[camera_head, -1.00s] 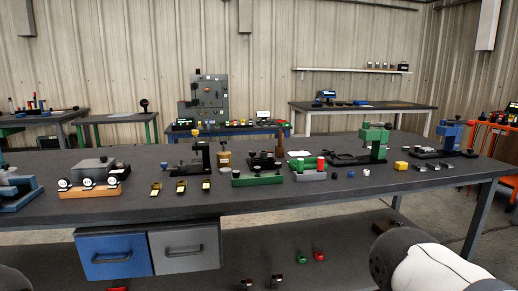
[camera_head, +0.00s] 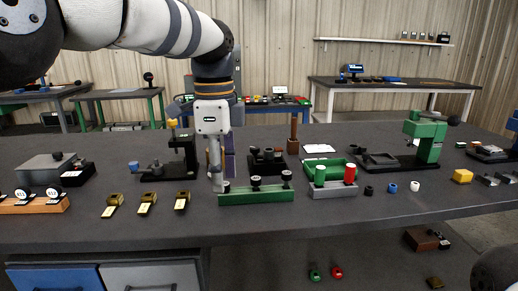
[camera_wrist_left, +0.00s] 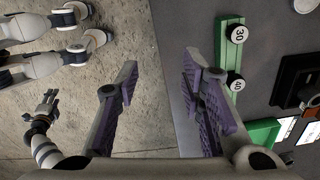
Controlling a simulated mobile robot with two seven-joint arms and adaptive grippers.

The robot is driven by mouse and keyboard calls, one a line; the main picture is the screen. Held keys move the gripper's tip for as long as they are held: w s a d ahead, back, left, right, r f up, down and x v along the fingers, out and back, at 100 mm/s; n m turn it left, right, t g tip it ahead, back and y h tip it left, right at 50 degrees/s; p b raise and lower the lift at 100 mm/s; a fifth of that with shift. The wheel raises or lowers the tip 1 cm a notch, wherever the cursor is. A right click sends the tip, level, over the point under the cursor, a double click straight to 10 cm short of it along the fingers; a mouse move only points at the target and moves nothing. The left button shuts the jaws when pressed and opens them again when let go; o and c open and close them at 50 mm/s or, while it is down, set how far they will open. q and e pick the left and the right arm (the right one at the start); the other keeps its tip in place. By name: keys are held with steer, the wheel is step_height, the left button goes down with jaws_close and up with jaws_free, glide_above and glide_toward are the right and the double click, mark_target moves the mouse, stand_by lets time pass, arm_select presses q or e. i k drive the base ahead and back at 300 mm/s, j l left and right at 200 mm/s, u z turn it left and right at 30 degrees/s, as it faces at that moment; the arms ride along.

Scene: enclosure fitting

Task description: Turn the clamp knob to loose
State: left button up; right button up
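No knob is visibly marked as the clamp knob. A green block (camera_head: 257,197) on the bench carries black round knobs (camera_head: 256,183); it also shows in the left wrist view (camera_wrist_left: 227,60), with knob tops reading 30 (camera_wrist_left: 238,34) and 40 (camera_wrist_left: 235,82). A dark clamp-like fixture (camera_head: 181,168) with a yellow top piece (camera_head: 173,123) stands to the left. My left gripper (camera_head: 217,185) points down at the green block's left end. In the left wrist view its purple-padded fingers (camera_wrist_left: 165,95) are wide apart and empty. A small dark gripper (camera_wrist_left: 43,108), apparently my right, shows over the floor.
Several brass pieces (camera_head: 147,203) lie left of the green block. A grey tray with green and red cylinders (camera_head: 350,173) stands to its right, then small caps (camera_head: 391,188) and a green press (camera_head: 430,135). The bench front edge is close.

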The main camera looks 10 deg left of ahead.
mark_target(255, 150)
steer(key=i, duration=1.1)
